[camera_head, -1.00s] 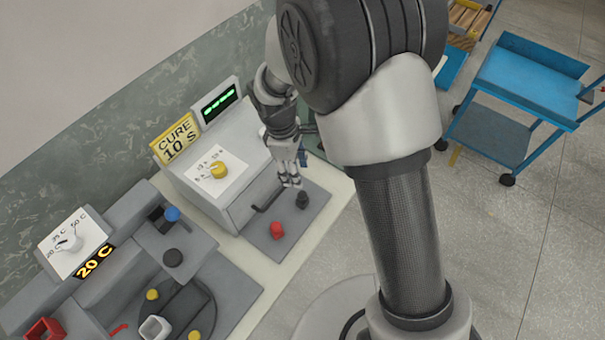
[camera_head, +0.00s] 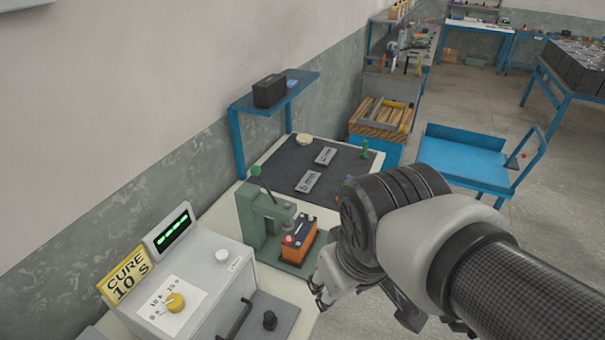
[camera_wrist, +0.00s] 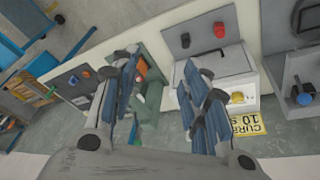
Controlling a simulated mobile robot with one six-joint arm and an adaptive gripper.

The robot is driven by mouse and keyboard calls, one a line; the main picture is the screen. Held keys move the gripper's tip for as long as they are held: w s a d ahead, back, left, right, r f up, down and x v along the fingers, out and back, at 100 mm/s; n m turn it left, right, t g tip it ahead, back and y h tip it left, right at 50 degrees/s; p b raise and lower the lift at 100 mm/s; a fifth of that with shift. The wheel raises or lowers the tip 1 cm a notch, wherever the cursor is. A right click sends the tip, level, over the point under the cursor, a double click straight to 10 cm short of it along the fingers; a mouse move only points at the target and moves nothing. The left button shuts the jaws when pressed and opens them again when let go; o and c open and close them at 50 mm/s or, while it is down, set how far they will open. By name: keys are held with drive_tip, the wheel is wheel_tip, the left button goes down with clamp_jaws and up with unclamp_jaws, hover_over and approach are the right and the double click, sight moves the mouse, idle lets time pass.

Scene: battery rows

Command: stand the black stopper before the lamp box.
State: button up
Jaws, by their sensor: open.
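The lamp box is a light grey box (camera_head: 205,275) with a yellow "CURE 10 S" sign, a green-lit display and a yellow dial. The small black stopper (camera_head: 269,320) stands upright on the grey plate before the box's front. In the wrist view, the stopper (camera_wrist: 186,40) is beside a red stopper (camera_wrist: 219,29) on that plate. My gripper (camera_head: 319,292) is to the right of the box and plate, near the bench's front edge. In the wrist view, my gripper (camera_wrist: 158,78) is open with nothing between its fingers. The red stopper is out of the head view.
A green press (camera_head: 260,215) holding an orange and black battery (camera_head: 299,240) stands right of the lamp box, close to my gripper. A blue cart (camera_head: 465,160) stands on the floor at right.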

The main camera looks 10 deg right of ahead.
drive_tip(key=s, duration=0.1)
drive_tip(key=s+m, duration=0.1)
drive_tip(key=s, duration=0.1)
drive_tip(key=s+d+m+t, duration=0.1)
drive_tip(key=shift+s+r, duration=0.15)
drive_tip(key=shift+r, duration=0.1)
wheel_tip(320, 180, down, 2)
drive_tip(key=shift+f+b, duration=0.15)
drive_tip(key=shift+b, duration=0.95)
drive_tip(key=shift+r, duration=0.2)
drive_tip(key=shift+c, duration=0.6)
drive_tip(key=shift+a, duration=0.1)
drive_tip(key=shift+c, duration=0.4)
